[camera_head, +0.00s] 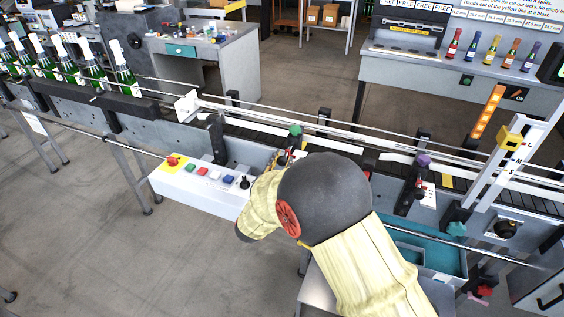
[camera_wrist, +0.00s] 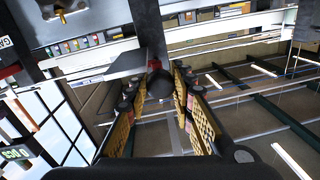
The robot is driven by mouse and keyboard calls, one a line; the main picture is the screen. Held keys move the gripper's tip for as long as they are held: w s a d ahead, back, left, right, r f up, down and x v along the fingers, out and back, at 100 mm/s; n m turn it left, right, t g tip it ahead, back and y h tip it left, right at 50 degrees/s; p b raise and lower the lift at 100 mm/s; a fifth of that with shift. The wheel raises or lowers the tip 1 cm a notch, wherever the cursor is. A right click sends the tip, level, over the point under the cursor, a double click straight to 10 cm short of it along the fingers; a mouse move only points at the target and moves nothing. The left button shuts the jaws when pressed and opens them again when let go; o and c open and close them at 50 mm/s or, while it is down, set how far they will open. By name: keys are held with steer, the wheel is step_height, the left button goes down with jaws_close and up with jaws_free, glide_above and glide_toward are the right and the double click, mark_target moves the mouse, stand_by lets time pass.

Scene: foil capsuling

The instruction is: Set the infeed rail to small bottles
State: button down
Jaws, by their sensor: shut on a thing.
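The infeed rail (camera_head: 330,122) is a pair of long pale bars above the dark conveyor, running from upper left to lower right. A green knob (camera_head: 295,130) stands at the rail beside my forearm, and a purple knob (camera_head: 423,160) is farther right. In the wrist view, my gripper (camera_wrist: 161,90) has its two yellow-padded fingers on either side of a dark round knob (camera_wrist: 160,82) and is shut on it. A dark post rises behind this knob. In the head view, my arm hides most of the gripper and what it holds.
Green bottles (camera_head: 123,80) with white tops stand in a row on the conveyor at left. A white control box (camera_head: 200,188) with coloured buttons is left of my arm. A teal tray (camera_head: 447,260) is at lower right. The floor at lower left is clear.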

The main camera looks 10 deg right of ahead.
steer(key=shift+w+d, duration=0.35)
steer(key=shift+w, duration=0.2)
steer(key=c, duration=1.5)
jaws_free()
steer(key=v, duration=1.2)
steer(key=shift+s, duration=0.1)
